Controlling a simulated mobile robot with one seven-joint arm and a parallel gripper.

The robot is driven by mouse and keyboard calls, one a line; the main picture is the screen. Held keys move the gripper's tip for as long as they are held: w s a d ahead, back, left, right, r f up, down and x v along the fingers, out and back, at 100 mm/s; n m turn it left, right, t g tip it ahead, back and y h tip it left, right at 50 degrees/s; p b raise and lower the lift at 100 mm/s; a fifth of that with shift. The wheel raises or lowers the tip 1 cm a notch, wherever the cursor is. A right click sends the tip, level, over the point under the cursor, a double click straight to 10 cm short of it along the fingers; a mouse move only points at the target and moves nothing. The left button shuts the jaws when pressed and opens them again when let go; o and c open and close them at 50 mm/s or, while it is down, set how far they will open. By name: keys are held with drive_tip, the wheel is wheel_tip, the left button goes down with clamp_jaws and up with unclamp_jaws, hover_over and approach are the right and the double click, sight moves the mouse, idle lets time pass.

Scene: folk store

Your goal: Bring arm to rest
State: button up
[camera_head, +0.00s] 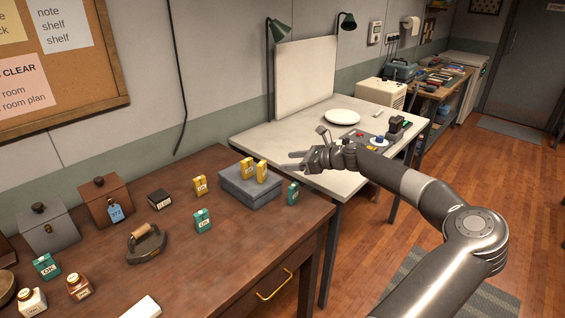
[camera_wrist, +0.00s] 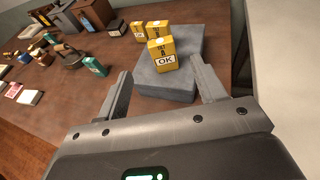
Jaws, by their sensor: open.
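My gripper (camera_head: 288,161) reaches in from the right on my extended arm and hovers near the gap between the brown table and the white table. In the wrist view its two fingers (camera_wrist: 163,82) are apart with nothing held between them. Beyond the fingers is a grey block (camera_wrist: 165,85) with yellow boxes on it; the nearest yellow box (camera_wrist: 162,55) is upright and marked OK. In the head view the grey block (camera_head: 250,188) stands at the brown table's right end, with two yellow boxes (camera_head: 247,168) on top. The gripper is apart from them.
Teal boxes (camera_head: 293,193) stand by the block and farther left. Another yellow box (camera_head: 200,185), an iron-like tool (camera_head: 146,243) and lidded boxes (camera_head: 105,202) are on the brown table. The white table (camera_head: 290,143) bears a plate (camera_head: 342,117) and lamps. Open wooden floor (camera_head: 500,190) lies right.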

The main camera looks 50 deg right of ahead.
drive_tip(key=shift+s, duration=0.15)
idle(0.4)
drive_tip(key=w+a+n+g, duration=0.3)
drive_tip(key=w+a, duration=0.4)
drive_tip(key=a, duration=0.2)
drive_tip(key=a+f+n+g+h, duration=0.15)
drive_tip(key=a+n, duration=0.25)
drive_tip(key=a, duration=0.4)
drive_tip(key=w+a+f+n+g, duration=0.1)
drive_tip(key=a+n+g, duration=0.25)
drive_tip(key=a, duration=0.45)
drive_tip(key=a+f+n+g+h, duration=0.15)
drive_tip(key=a+n, duration=0.25)
drive_tip(key=a, duration=0.4)
drive_tip(key=s+a+r+n+g+h, duration=0.1)
drive_tip(key=s+a+r+n, duration=0.3)
drive_tip(key=s+a, duration=0.15)
drive_tip(key=s+a+r+n+h, duration=0.2)
drive_tip(key=s+a+r+n, duration=0.1)
drive_tip(key=s+a+n, duration=0.25)
drive_tip(key=s+a+r+n+t, duration=0.1)
drive_tip(key=s+a+r+n, duration=0.1)
drive_tip(key=s, duration=0.5)
drive_tip(key=s+a+r+n+t+y, duration=0.1)
drive_tip(key=s+a+r+n, duration=0.2)
drive_tip(key=s+n, duration=0.3)
drive_tip(key=s+a, duration=0.1)
drive_tip(key=s, duration=0.1)
drive_tip(key=shift+s, duration=0.3)
